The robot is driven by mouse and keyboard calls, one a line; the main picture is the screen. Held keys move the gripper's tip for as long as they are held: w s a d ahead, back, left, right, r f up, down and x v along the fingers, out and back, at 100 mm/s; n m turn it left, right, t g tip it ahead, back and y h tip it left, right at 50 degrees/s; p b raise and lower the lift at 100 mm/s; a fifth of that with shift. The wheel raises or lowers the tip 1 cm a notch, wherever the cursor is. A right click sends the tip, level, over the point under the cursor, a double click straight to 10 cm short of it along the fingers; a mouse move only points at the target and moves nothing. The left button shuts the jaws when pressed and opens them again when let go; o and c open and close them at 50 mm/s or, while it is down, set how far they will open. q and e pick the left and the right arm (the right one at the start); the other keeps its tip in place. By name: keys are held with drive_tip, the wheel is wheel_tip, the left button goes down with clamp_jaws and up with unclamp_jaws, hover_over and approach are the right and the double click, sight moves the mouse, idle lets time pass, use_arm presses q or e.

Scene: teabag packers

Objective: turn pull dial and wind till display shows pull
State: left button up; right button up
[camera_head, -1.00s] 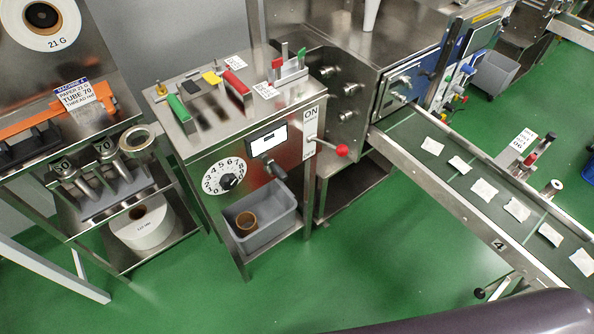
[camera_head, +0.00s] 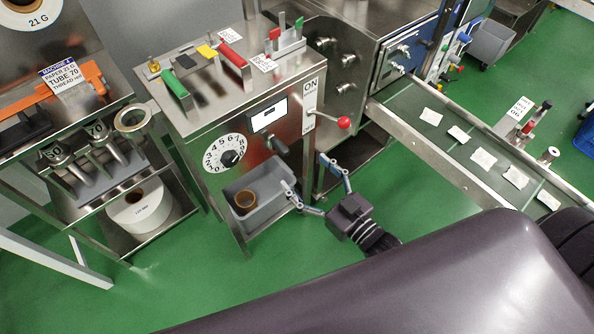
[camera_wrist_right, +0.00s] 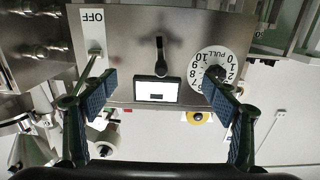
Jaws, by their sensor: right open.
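The pull dial (camera_head: 224,153) is a white numbered disc with a black knob on the front of the steel cabinet. It also shows upside down in the wrist view (camera_wrist_right: 221,62), marked PULL. The display (camera_head: 269,115) is a white screen in a black frame; its text is too small to read. A dark crank handle (camera_head: 277,146) sits below it and shows in the wrist view (camera_wrist_right: 161,57). My right gripper (camera_head: 307,174) is open and empty, in front of the cabinet and apart from dial and crank. My left gripper is out of view.
A red-ball lever (camera_head: 343,122) sticks out at the cabinet's right, by the ON label. A grey bin (camera_head: 268,211) with a brown ring (camera_head: 245,201) sits below the dial. A conveyor (camera_head: 455,147) with teabags runs right. A steel shelf stands left.

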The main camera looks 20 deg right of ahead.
sight(273, 139)
drive_tip(key=x, duration=0.2)
drive_tip(key=b+x, duration=0.1)
drive_tip(key=x, duration=0.2)
drive_tip(key=r+b+x, duration=0.1)
drive_tip(key=x, duration=0.2)
drive_tip(key=shift+a, duration=0.15)
drive_tip(key=shift+x, duration=1.2)
drive_tip(key=c, duration=2.1)
drive_tip(key=shift+o, duration=0.2)
